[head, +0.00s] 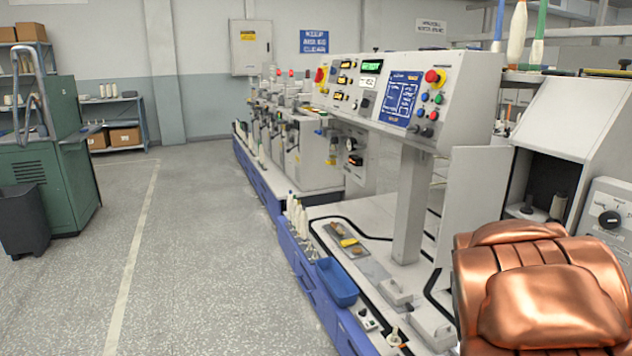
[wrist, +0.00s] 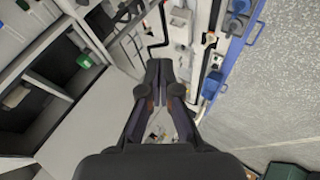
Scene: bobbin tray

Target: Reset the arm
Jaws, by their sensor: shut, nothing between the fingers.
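My gripper (wrist: 160,75) shows in the wrist view, with its two dark fingers together and nothing between them. It hangs above the machine bench (wrist: 178,55), and I cannot tell how high. In the head view the gripper itself does not show; a copper-coloured part of my arm fills the lower right corner and hides the bench behind it.
A long machine with a control panel (head: 400,95) runs down the right side. A blue tray (head: 337,283) sits at the bench's front edge. An open shelf cabinet (wrist: 50,75) lies left of the gripper.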

